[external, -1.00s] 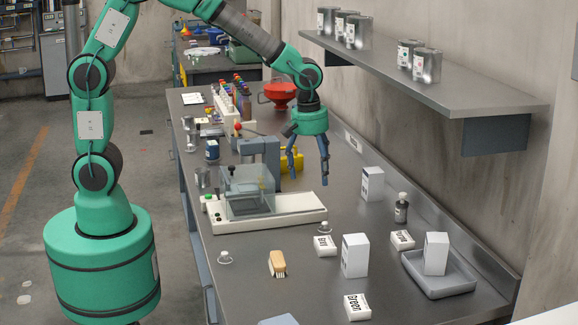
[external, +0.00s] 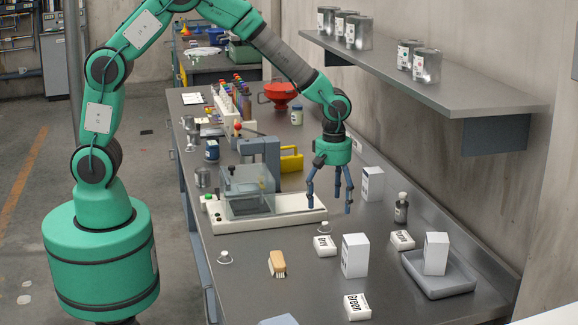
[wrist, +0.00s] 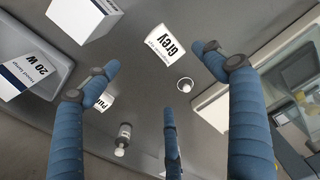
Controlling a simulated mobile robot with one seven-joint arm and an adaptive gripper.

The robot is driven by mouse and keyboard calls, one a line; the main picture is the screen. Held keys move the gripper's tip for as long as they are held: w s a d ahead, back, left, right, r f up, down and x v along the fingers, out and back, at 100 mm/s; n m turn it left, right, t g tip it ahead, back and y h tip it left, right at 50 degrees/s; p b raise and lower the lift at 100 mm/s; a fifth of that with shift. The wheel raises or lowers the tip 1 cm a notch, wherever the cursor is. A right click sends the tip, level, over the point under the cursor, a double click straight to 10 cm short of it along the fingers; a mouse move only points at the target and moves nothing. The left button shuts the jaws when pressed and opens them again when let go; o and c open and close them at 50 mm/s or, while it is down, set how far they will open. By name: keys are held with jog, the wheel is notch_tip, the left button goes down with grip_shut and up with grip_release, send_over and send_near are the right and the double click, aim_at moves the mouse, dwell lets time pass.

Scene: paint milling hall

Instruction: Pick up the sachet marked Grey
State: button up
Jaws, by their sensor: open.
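The sachet marked Grey (wrist: 165,43) is a small white packet lying flat on the bench, its black lettering readable in the wrist view. In the external view the Grey sachet (external: 324,246) lies left of a tall white box. My gripper (external: 330,203) is open and empty, fingers pointing down, above the bench and farther back than the sachet. In the wrist view my spread blue fingers (wrist: 160,80) frame the bench, with the sachet beyond their tips. A second sachet, lettering starting "Pu" (wrist: 104,102), is partly hidden by a finger. A sachet marked Green (external: 357,307) lies nearer the front.
A tall white box (external: 355,256) stands close right of the Grey sachet. A small knobbed cap (external: 326,226) sits just behind it. A machine with a pale base (external: 290,219) is to the left. A dark bottle (external: 401,209) and grey tray (external: 468,284) are right.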

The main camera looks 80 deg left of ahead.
jog(key=b, duration=0.1)
send_over(329, 242)
jog(key=f, duration=0.8)
jog(key=shift+w+a+f, duration=0.15)
jog(key=shift+w+f, duration=0.05)
jog(key=shift+s+f+b, duration=0.15)
jog(key=shift+f+b, duration=0.6)
jog(key=shift+f, duration=1.85)
jog(key=c, duration=1.3)
